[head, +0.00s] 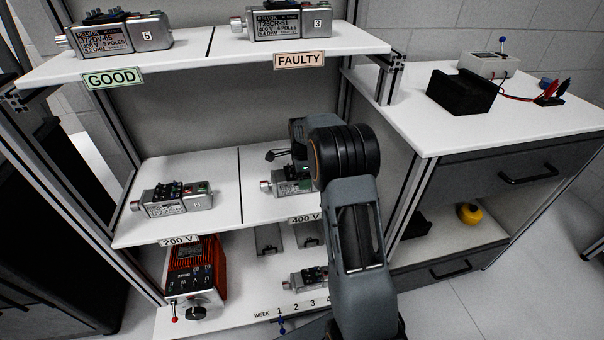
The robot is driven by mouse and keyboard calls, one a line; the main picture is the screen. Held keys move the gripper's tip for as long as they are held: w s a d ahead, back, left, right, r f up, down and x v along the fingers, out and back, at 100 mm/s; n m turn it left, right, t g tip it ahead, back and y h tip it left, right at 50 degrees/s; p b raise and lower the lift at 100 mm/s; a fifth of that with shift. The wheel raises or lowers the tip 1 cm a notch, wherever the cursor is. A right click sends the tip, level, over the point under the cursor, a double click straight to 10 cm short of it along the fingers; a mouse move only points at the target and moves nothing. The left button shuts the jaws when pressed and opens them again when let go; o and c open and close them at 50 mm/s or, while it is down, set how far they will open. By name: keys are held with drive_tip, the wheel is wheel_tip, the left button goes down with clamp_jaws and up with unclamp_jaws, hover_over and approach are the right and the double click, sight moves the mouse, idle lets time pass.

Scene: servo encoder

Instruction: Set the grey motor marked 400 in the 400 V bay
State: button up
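A grey motor (290,182) is in the 400 V bay, right of the dark divider line on the middle shelf (226,222). My arm hides its right end, and I cannot read its marking. My gripper (277,155) is just above and behind it, small and partly hidden by my wrist. I cannot tell whether its fingers touch the motor or are open. The 400 V label (304,219) is on the shelf's front edge, partly covered by my arm. Two grey motors whose plates read 400 V are on the top shelf, one (120,34) above GOOD, one (283,20) above FAULTY.
Another grey motor (172,199) lies in the 200 V bay at left. Below are a red device (196,268) and a motor (305,280) by the week numbers. A side bench (440,128) holds a black box (463,92) and a white device (488,64). Shelf posts flank the bays.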

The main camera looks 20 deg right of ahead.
drive_tip(key=o, duration=1.8)
drive_tip(key=shift+f, duration=0.1)
drive_tip(key=shift+o, duration=0.2)
wheel_tip(320, 180, up, 12)
drive_tip(key=p, duration=0.3)
drive_tip(key=shift+f, duration=0.15)
drive_tip(key=s+a+r+n+t, duration=0.1)
drive_tip(key=s+a+n, duration=0.4)
drive_tip(key=s+n, duration=0.5)
drive_tip(key=s+a+r+n+t, duration=0.1)
drive_tip(key=s+a+n+t, duration=0.1)
drive_tip(key=s+a+n, duration=0.4)
drive_tip(key=s+n, duration=0.4)
drive_tip(key=s, duration=0.6)
drive_tip(key=shift+s+a, duration=0.2)
drive_tip(key=shift+r, duration=0.15)
